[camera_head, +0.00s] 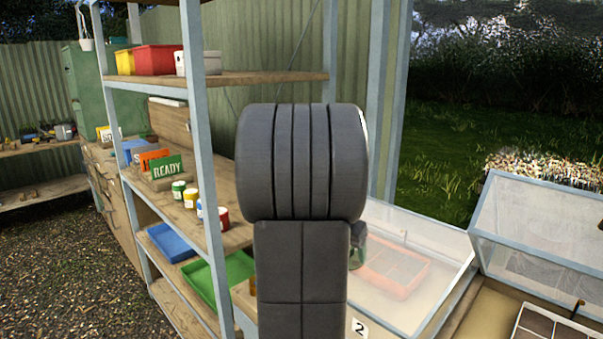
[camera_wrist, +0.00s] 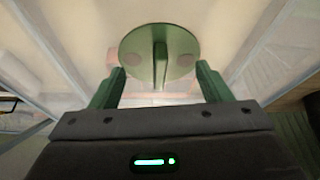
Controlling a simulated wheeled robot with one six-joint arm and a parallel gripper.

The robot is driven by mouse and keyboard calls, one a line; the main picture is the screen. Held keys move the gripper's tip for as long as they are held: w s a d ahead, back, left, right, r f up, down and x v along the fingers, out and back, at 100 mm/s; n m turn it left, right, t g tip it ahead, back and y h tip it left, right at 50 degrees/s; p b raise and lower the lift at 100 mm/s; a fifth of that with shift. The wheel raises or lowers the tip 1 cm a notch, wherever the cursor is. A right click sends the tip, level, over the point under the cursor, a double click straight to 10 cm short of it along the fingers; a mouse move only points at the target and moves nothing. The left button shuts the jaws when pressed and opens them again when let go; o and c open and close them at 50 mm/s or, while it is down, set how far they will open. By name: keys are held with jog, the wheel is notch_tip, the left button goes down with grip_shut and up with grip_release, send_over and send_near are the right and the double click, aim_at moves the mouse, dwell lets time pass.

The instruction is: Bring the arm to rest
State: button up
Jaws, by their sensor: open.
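In the wrist view my gripper (camera_wrist: 160,70) is open, with its two green fingers well apart. A green round plate with an upright fin (camera_wrist: 160,45) lies just past the fingertips. The fin lines up with the gap, and clear space shows on both sides of it. The plate appears to sit on a pale, see-through panel (camera_wrist: 215,25). In the head view my dark arm fills the middle and largely hides my gripper and whatever is behind it.
A shelf rack (camera_head: 205,170) with small pots, signs, a blue tray (camera_head: 172,243) and a green tray (camera_head: 225,275) stands at left. A glazed frame marked 2 (camera_head: 359,327) is close at right of my arm. Another glazed lid (camera_head: 535,225) tilts up at far right. Gravel ground (camera_head: 60,270) is open at left.

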jog(key=shift+m, duration=0.7)
jog(key=shift+a, duration=0.1)
